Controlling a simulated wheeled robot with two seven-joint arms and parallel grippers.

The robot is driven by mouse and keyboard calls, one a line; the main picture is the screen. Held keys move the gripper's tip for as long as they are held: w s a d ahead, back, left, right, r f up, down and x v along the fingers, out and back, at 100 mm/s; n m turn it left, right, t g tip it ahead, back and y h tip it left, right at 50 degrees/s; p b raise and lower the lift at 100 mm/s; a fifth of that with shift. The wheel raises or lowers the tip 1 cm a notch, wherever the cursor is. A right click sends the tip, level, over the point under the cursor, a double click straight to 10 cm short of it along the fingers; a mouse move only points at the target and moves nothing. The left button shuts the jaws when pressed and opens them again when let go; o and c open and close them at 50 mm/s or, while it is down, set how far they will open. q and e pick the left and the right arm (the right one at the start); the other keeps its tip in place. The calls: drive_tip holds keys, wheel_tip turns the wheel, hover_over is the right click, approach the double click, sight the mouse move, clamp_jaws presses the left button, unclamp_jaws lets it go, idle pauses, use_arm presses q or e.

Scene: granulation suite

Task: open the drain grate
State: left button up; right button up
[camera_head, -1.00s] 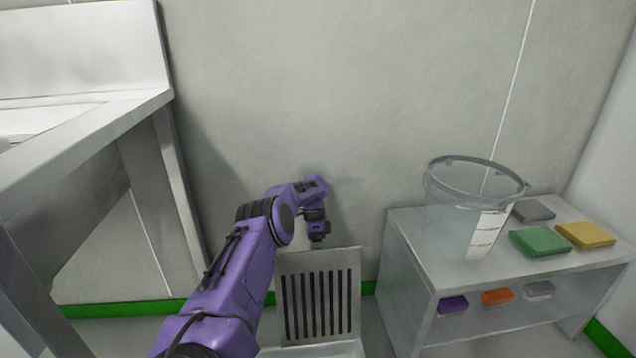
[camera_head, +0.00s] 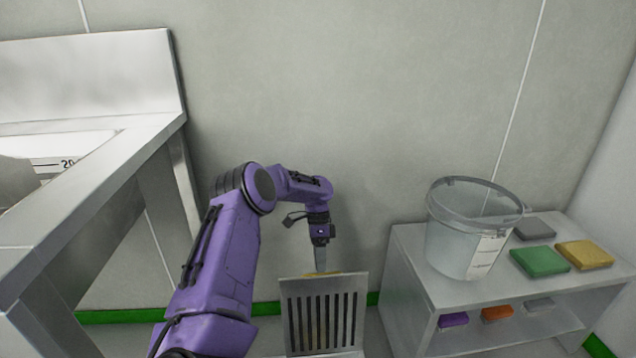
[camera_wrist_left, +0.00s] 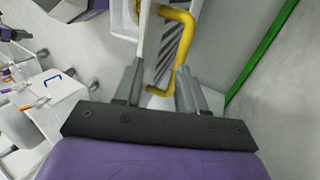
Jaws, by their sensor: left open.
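The slotted metal drain grate (camera_head: 324,316) stands raised, nearly upright, low in the middle of the head view. A yellow handle (camera_head: 338,274) shows along its top edge. My left gripper (camera_head: 321,268) points down at that top edge, with the fingertips close to the handle. In the left wrist view, the open fingers of my left gripper (camera_wrist_left: 158,82) are on either side of part of the bent yellow handle (camera_wrist_left: 183,50). Whether they touch it I cannot tell. The slots of the grate (camera_wrist_left: 172,42) show beyond. My right gripper is not in view.
A steel sink table (camera_head: 100,190) stands at left. At right, a low steel shelf unit (camera_head: 412,268) bears a clear bucket (camera_head: 455,240) and green (camera_head: 540,261), yellow (camera_head: 584,255) and grey (camera_head: 533,229) pads. The wall is close behind the grate.

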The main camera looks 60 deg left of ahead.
use_arm(q)
drive_tip(key=s+d+r+p, duration=0.4)
drive_tip(key=s+d, duration=0.2)
drive_tip(key=d, duration=0.1)
drive_tip(key=shift+d+r, duration=0.25)
drive_tip(key=shift+r, duration=0.05)
